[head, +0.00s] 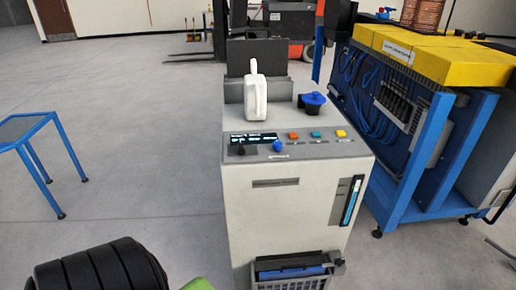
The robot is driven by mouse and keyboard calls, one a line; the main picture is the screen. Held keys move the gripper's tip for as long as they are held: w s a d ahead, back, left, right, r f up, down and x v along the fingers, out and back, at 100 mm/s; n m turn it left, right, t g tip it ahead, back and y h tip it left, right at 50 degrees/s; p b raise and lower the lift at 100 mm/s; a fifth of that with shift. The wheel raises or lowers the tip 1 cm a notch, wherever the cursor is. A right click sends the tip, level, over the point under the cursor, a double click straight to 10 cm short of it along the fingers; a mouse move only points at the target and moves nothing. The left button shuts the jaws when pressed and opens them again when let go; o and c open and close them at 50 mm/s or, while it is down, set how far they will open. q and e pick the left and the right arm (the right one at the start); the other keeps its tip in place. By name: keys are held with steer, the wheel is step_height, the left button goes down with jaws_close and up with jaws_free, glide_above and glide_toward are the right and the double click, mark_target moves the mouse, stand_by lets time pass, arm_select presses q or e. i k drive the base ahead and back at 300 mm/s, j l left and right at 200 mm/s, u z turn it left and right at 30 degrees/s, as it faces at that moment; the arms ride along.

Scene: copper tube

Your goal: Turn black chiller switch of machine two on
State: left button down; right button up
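A beige machine (291,205) stands in the middle of the head view. Its sloped top panel has a small black knob (240,150) at the left and a blue knob (278,146) beside it. A lit dark display (253,138) sits just behind the knobs. Orange (294,136), teal (316,134) and yellow (341,133) buttons sit to the right. The panel labels are too small to read, so I cannot tell which control is the chiller switch or what its setting is. Neither gripper shows in the head view.
A white jug-like container (256,97) and a dark blue knob (313,100) stand on the machine's top. A basket (290,280) hangs at its lower front. A blue-framed unit with yellow covers (438,52) stands right. A blue-legged table (25,128) stands left, with open floor between.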

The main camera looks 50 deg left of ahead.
mark_target(241, 152)
steer(key=u, duration=1.3)
steer(key=i+l, duration=0.2)
steer(key=l, duration=0.2)
